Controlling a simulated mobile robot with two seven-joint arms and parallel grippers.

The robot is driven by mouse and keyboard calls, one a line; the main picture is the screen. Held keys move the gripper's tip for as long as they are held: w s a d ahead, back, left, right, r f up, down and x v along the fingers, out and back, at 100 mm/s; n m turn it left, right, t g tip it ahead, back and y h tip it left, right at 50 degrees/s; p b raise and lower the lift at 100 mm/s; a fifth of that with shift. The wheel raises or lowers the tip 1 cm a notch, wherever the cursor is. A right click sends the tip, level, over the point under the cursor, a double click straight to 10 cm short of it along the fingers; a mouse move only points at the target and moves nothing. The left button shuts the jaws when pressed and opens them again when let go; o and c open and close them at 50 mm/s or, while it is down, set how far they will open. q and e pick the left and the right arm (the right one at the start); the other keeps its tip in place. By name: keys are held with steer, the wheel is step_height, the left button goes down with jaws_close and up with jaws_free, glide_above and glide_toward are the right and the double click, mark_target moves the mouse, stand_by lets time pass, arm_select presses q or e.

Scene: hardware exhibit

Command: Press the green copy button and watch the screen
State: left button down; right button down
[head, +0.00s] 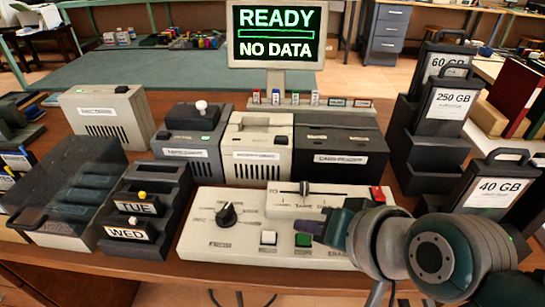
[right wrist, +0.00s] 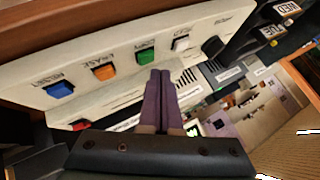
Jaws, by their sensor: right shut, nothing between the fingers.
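The green copy button (head: 303,240) sits on the front part of the cream control panel (head: 207,240), right of a white button (head: 268,238). The green button (right wrist: 146,55) also shows in the right wrist view, labelled COPY. My right gripper (head: 306,228) is shut and empty, its purple fingertips close to the green button. In the right wrist view its fingertips (right wrist: 160,73) lie just below and right of the button, seemingly apart from it. The screen (head: 277,36) reads "READY" and "NO DATA" in green. My left gripper is not in view.
An orange button (right wrist: 104,72) and blue button (right wrist: 60,89) sit farther along the panel. A black knob (head: 226,215), a slider (head: 304,189) and a red button (head: 377,194) are also on it. Drive boxes (head: 257,147) stand behind. Labelled cartridges (head: 490,190) stand at right.

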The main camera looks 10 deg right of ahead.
steer(key=shift+f, duration=0.15)
steer(key=shift+f, duration=0.3)
steer(key=shift+f+b, duration=0.35)
steer(key=shift+f, duration=0.05)
stand_by(0.6)
steer(key=shift+r, duration=0.15)
steer(key=shift+r+p, duration=0.7)
steer(key=shift+p, duration=0.3)
